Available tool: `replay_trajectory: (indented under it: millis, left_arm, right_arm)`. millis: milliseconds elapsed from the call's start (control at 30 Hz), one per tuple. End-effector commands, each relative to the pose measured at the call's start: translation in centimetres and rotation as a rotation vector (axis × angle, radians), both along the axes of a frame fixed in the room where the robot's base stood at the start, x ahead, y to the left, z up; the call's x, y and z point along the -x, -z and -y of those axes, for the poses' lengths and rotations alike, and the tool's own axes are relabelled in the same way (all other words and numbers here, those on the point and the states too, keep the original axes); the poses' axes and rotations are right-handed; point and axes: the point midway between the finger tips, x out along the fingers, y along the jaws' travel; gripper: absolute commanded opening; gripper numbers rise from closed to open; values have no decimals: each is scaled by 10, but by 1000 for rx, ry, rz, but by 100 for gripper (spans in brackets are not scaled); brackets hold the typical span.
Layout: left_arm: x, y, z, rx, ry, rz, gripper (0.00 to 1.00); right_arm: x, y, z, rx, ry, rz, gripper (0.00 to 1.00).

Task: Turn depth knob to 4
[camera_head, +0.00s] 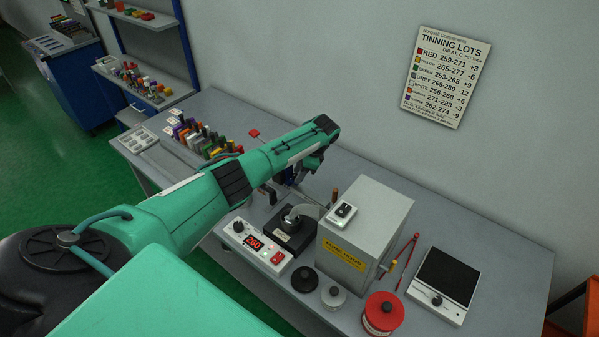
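A white control unit (254,245) with a red display that seems to read 250 stands at the front of the bench. It has a small black knob (238,226) on its left and a red switch on its right. A flat device (443,285) with a black top at the right has another black knob (437,300). No depth label or number 4 is readable on either knob. My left arm reaches across the bench from the left. My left gripper (290,177) is behind the forearm, beyond the control unit, mostly hidden; its fingers cannot be made out. My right gripper is not in view.
A grey box (363,233) with a yellow label stands right of the control unit. Black, grey and red round items (383,313) line the front edge. Colored parts (200,138) stand at the back left. A tinning lots sign (446,77) hangs on the wall.

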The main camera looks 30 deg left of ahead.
Motion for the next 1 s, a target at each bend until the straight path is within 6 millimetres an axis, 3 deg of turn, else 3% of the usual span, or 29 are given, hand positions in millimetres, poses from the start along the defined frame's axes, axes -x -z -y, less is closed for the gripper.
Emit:
replay_trajectory:
  millis: [267, 567, 867, 1000]
  left_arm:
    - [1, -1, -2, -3, 85, 0, 38]
    - [6, 0, -1, -5, 483, -2, 38]
    - [11, 1, -1, -4, 938, -2, 38]
    - [14, -26, 12, -1, 922, 1, 38]
  right_arm:
    - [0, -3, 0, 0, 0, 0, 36]
    - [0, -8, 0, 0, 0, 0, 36]
    - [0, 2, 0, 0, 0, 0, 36]
    - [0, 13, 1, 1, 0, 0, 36]
